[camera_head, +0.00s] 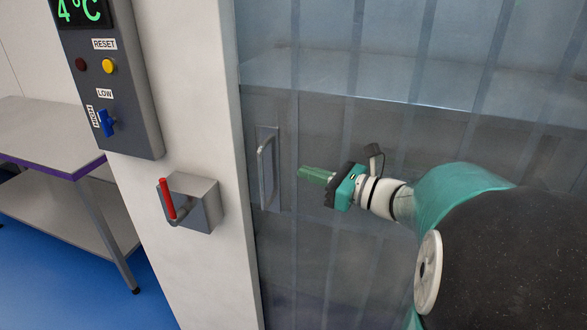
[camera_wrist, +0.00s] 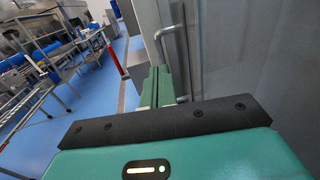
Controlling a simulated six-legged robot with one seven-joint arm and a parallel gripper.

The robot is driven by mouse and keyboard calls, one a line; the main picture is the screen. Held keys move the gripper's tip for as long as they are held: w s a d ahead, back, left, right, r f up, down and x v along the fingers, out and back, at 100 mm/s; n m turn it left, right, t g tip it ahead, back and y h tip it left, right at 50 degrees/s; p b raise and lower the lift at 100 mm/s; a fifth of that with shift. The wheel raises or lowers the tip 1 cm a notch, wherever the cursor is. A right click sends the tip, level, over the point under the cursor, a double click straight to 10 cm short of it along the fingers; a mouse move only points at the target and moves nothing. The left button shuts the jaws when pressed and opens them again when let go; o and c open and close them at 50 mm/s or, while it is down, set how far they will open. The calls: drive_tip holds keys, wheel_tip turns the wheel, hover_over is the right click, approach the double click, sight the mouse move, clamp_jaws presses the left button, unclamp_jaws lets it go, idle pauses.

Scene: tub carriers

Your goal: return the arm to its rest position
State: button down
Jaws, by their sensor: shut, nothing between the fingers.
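My gripper (camera_head: 303,172) is at the middle of the head view, its green fingers shut with nothing between them. It points left toward the upright metal door handle (camera_head: 266,172), with a visible gap in the head view. In the wrist view my gripper's fingers (camera_wrist: 157,72) are together, and the handle (camera_wrist: 172,55) rises behind and to the right of them. I cannot tell the exact distance there. My arm reaches in from the right of the head view, stretched out in front of the grey door.
A grey box with a red lever (camera_head: 168,199) sits on the white post left of the door. Above it is a control panel (camera_head: 110,80) with a yellow button and blue switch. A steel table (camera_head: 45,135) stands at the left. Blue floor (camera_head: 60,285) is open below.

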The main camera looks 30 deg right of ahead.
drive_tip(key=s+a+f+n+g+h, duration=0.3)
drive_tip(key=s+a+n, duration=0.4)
drive_tip(key=n, duration=0.7)
drive_tip(key=s+a+f+n+g+h, duration=0.4)
drive_tip(key=s+n, duration=0.6)
drive_tip(key=n, duration=0.5)
drive_tip(key=a+g+h, duration=0.2)
drive_tip(key=a+h, duration=0.1)
drive_tip(key=shift+d, duration=0.25)
